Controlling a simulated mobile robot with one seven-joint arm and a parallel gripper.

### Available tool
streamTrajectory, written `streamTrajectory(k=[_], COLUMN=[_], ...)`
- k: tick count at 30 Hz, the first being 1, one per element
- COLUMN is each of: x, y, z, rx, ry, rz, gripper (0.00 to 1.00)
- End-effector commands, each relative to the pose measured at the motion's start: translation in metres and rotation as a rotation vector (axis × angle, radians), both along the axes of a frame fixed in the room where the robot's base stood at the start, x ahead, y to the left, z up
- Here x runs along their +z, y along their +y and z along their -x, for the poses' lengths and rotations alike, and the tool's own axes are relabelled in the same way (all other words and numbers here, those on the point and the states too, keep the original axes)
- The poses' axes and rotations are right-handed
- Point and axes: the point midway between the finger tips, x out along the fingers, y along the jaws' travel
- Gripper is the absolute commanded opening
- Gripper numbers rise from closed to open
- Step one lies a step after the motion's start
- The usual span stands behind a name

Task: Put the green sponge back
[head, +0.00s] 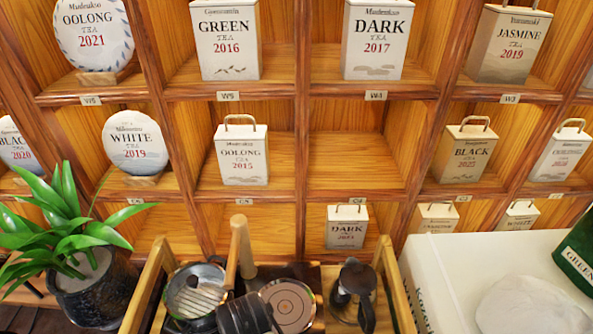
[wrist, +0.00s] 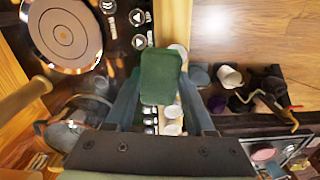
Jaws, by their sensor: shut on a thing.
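The green sponge (wrist: 160,75) is in the wrist view, a dark green block upright between the fingers of my gripper (wrist: 158,88). My gripper is shut on it, with one blue-grey finger on each side. The sponge is held above a dark panel with round buttons and a row of small white cups; I cannot tell how high. Neither the sponge nor my gripper shows in the head view. I cannot tell where the sponge's own place is.
In the head view, a wooden shelf (head: 300,160) holds labelled tea tins and round cakes. Below are a potted plant (head: 90,285), a wooden crate (head: 150,285) of cookware and a white box (head: 445,285).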

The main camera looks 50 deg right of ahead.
Motion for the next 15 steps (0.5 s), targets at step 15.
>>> streamTrajectory(k=[15], x=[-0.065], y=[-0.033], z=[0.090], rx=[0.121], ry=[0.002], rz=[-0.005], gripper=[0.09])
